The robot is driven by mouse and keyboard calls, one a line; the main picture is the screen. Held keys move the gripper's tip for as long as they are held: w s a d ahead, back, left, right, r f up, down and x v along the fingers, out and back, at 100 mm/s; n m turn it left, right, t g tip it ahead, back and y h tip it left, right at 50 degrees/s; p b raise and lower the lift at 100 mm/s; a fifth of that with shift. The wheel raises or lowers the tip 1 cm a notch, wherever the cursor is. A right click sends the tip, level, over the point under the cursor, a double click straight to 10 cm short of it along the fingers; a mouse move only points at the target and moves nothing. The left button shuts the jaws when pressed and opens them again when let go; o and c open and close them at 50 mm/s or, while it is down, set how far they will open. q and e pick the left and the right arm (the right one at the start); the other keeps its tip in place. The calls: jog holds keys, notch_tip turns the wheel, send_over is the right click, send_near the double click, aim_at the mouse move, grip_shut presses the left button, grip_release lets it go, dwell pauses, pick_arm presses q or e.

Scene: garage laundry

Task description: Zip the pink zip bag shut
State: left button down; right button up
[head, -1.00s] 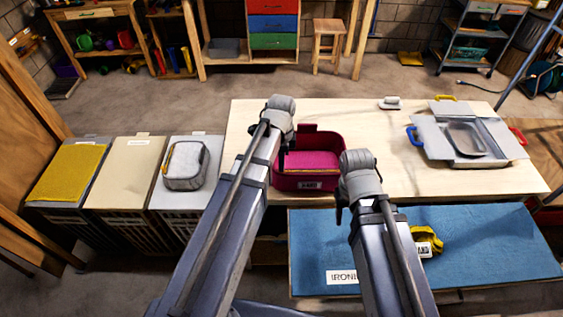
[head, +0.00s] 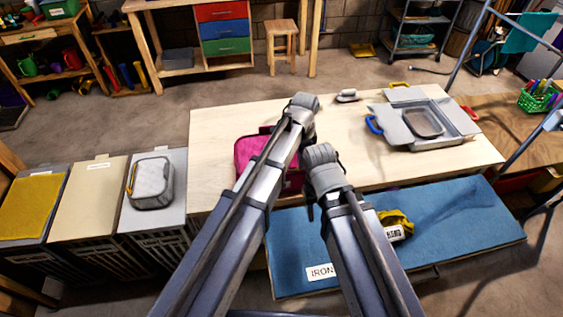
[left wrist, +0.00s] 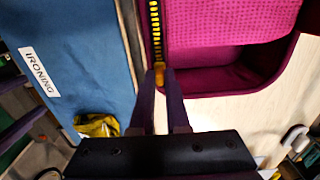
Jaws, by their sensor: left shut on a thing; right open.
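The pink zip bag (head: 246,150) lies on the pale wooden table, partly hidden behind my left arm. In the left wrist view the bag (left wrist: 225,85) shows its pink textured inside and smooth rim. A dark zip strip with yellow teeth (left wrist: 155,30) runs from the top edge down to my fingertips. My left gripper (head: 302,160) is at the bag's right end; in the left wrist view it (left wrist: 159,78) is shut on the small yellow zip pull (left wrist: 159,68).
A blue ironing mat (head: 450,220) lies in front of the table (head: 350,130), with a yellow labelled item (head: 397,222) on it. A grey case (head: 450,135) sits at the table's right. A grey zip pouch (head: 150,182) rests on a hamper at left. The table's middle is clear.

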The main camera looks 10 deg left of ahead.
pick_arm(q)
jog(key=shift+w+d, duration=0.2)
jog(key=shift+d, duration=0.4)
jog(key=shift+w+d, duration=0.15)
jog(key=shift+d, duration=0.4)
jog(key=c, duration=0.9)
grip_release()
jog(key=shift+r, duration=0.1)
notch_tip(320, 180, up, 8)
jog(key=p, duration=0.8)
jog(key=shift+f, duration=0.2)
jog(key=shift+a, duration=0.1)
